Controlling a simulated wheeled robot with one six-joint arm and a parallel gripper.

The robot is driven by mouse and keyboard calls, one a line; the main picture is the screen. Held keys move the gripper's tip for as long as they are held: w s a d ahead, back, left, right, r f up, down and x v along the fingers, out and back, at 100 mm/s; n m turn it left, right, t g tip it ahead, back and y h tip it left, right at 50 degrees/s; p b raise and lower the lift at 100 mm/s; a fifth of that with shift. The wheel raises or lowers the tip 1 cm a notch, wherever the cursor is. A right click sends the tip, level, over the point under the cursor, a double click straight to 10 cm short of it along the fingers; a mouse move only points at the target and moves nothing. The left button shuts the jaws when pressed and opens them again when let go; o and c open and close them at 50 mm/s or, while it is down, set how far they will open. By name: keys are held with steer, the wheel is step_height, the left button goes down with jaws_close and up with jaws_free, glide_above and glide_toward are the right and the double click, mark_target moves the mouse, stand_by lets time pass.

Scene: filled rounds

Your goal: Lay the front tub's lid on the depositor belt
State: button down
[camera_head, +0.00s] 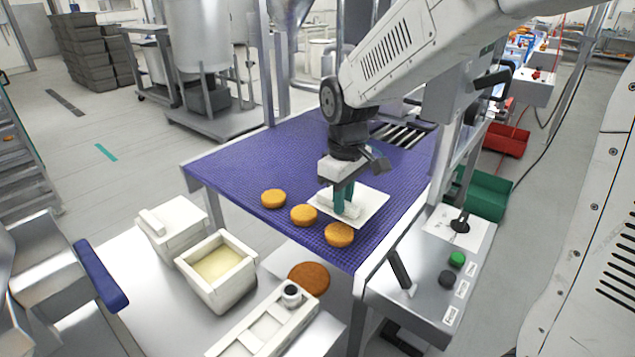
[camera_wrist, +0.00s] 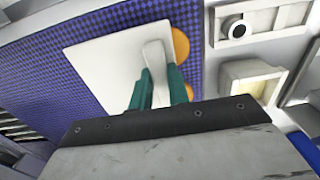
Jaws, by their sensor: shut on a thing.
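The lid (camera_head: 372,207) is a white square plate with a raised bar handle. My gripper (camera_head: 346,204) is shut on this handle, with its green fingers on either side. In the wrist view the lid (camera_wrist: 105,65) lies flat over the blue-purple belt (camera_head: 235,168), fingers (camera_wrist: 158,88) pointing at it. I cannot tell whether it touches the belt or hangs just above it. The front tub (camera_head: 238,289) stands open on the steel table, with pale yellow filling inside. It also shows in the wrist view (camera_wrist: 229,85).
Several orange rounds (camera_head: 303,215) sit along the belt's near edge, close to the lid. A second tub (camera_head: 172,228), lidded, stands behind the front tub. The belt's left part is clear.

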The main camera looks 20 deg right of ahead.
steer(key=w, duration=0.7)
steer(key=w+d+f, duration=0.1)
steer(key=w, duration=0.2)
steer(key=shift+w+d, duration=0.1)
steer(key=shift+w, duration=0.3)
steer(key=shift+f, duration=1.75)
steer(key=shift+f, duration=0.1)
steer(key=shift+f, duration=0.1)
steer(key=c, duration=1.3)
jaws_free()
steer(key=shift+c, duration=0.2)
step_height(320, 180, up, 12)
steer(key=shift+r, duration=0.2)
